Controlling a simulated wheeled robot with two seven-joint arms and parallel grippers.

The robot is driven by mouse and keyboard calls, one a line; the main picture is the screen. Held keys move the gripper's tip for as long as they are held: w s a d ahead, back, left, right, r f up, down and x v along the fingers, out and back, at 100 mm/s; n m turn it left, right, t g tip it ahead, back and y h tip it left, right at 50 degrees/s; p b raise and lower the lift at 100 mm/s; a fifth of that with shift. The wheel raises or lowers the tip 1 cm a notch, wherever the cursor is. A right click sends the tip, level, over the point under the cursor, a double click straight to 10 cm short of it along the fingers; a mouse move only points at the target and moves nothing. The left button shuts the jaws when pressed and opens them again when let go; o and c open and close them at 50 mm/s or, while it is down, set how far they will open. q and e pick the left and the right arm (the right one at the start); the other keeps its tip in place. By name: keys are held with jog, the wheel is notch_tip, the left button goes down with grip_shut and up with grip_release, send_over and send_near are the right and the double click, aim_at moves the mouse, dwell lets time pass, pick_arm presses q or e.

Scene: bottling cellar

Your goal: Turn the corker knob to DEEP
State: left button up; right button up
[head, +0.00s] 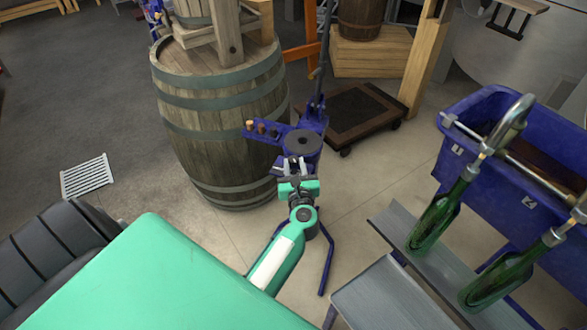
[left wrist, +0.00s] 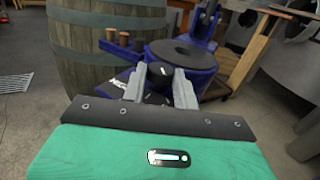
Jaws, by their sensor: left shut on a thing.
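The blue floor corker (head: 312,122) stands beside the barrel, with a dark round plate on top, a tall lever and splayed legs. My left gripper (head: 294,168) reaches its near side. In the left wrist view, the gripper (left wrist: 160,88) is shut on the small black knob (left wrist: 159,72), one grey finger on each side. A pale mark shows on the knob, but its setting is unclear. White lettering on a dark dial plate (left wrist: 122,85) is partly hidden by the left finger and unreadable. My right gripper is out of view.
Several corks (head: 249,126) stand in the corker's side holder. A large barrel (head: 222,110) is close on the left. A wheeled dolly (head: 350,112) lies behind. At right are a blue tub (head: 470,150) and green bottles (head: 436,218) at a metal rack. A floor grate (head: 86,177) is at left.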

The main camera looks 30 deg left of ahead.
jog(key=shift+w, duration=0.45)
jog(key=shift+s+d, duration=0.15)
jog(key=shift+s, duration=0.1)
pick_arm(q)
jog(key=o, duration=0.9)
jog(key=shift+o, duration=0.2)
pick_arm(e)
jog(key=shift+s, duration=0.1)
